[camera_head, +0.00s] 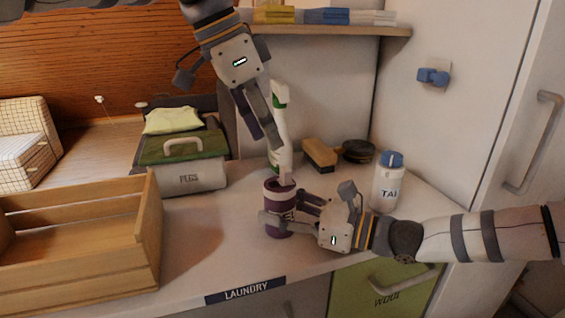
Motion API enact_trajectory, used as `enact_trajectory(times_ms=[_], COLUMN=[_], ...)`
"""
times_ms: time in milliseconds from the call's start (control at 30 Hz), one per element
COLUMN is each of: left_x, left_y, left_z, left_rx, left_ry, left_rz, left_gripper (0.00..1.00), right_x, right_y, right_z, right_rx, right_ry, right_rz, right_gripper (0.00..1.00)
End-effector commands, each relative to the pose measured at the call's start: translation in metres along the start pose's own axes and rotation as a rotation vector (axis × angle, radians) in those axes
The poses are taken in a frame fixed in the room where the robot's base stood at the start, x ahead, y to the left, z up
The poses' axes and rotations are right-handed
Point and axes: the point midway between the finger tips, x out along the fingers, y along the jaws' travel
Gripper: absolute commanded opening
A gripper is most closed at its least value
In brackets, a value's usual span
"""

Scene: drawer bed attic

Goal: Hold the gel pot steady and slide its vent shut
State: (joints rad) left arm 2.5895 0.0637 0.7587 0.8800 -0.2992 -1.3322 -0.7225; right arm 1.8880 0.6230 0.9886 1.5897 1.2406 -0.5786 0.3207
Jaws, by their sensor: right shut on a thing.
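The gel pot (280,228) is a small dark purple pot with a pale band. It stands upright on the white counter near the middle. A pale pinkish tab (287,180) shows at its top; I cannot tell how far the vent is open. My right gripper (283,213) comes in from the right and is shut on the pot, its fingers around the sides and hiding part of the label. My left gripper (268,142) hangs above the pot, pointing down, its fingers a little apart and empty, clear of the pot.
A green-and-white bottle (280,160) stands just behind the pot. A brush (320,154), dark round item (357,151) and blue-capped bottle (388,185) stand behind to the right. A wooden crate (148,235) and green-lidded box (190,180) are left. A shelf (340,31) hangs above.

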Motion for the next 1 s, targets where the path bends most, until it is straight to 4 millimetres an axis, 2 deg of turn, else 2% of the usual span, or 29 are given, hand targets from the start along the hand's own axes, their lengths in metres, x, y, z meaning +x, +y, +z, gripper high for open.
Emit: enact_trajectory(times_ms=[100, 300, 433, 667, 833, 1000], left_x=[0.032, 0.067, 0.074, 0.075, 0.075, 0.075], left_y=[0.001, 0.000, 0.000, 0.000, 0.000, 0.000], left_z=[0.001, 0.000, 0.000, 0.000, 0.000, 0.000], left_rx=[0.001, 0.003, 0.003, 0.004, 0.004, 0.004], left_ry=[-0.003, -0.002, 0.000, 0.000, 0.000, 0.000], left_rz=[0.003, 0.000, -0.002, -0.002, -0.002, -0.002], left_gripper=[0.38, 0.38, 0.38, 0.38, 0.00, 0.00], right_x=[0.000, 0.000, 0.000, 0.000, 0.000, 0.000], right_y=[0.000, 0.000, 0.000, 0.000, 0.000, 0.000], right_z=[0.000, 0.000, 0.000, 0.000, 0.000, 0.000], right_rx=[0.000, 0.000, 0.000, 0.000, 0.000, 0.000], right_ry=[-0.001, 0.000, 0.000, 0.000, 0.000, 0.000], right_rz=[0.000, 0.000, 0.000, 0.000, 0.000, 0.000], right_gripper=[0.14, 0.14, 0.14, 0.14, 0.14, 0.14])
